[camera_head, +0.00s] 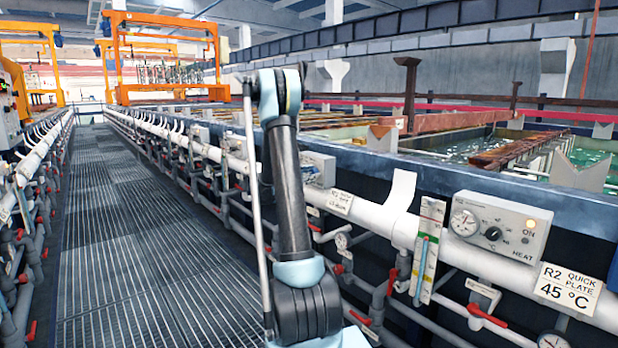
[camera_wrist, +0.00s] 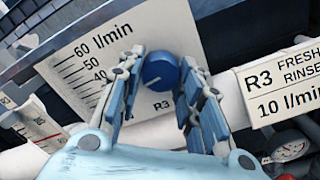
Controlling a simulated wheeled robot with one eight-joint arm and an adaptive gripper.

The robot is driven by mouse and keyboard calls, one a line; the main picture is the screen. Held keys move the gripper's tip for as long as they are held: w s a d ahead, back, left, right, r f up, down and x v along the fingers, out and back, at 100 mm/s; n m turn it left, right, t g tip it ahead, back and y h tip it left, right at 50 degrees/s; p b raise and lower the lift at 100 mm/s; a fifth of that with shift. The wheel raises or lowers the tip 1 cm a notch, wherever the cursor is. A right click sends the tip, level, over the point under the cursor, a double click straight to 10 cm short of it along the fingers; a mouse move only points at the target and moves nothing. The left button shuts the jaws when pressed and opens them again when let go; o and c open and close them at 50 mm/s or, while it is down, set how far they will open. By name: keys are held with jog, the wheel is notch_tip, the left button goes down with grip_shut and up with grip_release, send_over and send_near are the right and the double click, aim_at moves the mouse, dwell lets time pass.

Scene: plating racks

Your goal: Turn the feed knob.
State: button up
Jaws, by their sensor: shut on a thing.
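The feed knob (camera_wrist: 161,71) is a round blue knob on a white plate (camera_wrist: 92,62) marked "l/min", with a scale showing 60, 50 and 40, and "R3". A pale mark shows on the knob's face, towards its lower left. My gripper (camera_wrist: 160,76) has one grey-and-blue finger on each side of the knob and is shut on it. The fingers hide part of the plate and its lower scale. In the head view my arm rises at the middle, and neither the gripper nor the feed knob can be made out.
A white R3 "fresh rinse" label (camera_wrist: 286,82) is right of the knob, above a round gauge (camera_wrist: 291,147). In the head view a heat control box (camera_head: 499,226), white pipe and red-handled valves line the tank front. A grated walkway (camera_head: 130,240) lies clear at left.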

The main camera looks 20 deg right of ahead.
jog(key=shift+m, duration=2.2)
jog(key=shift+s, duration=0.1)
jog(key=o, duration=1.1)
jog(key=v, duration=1.2)
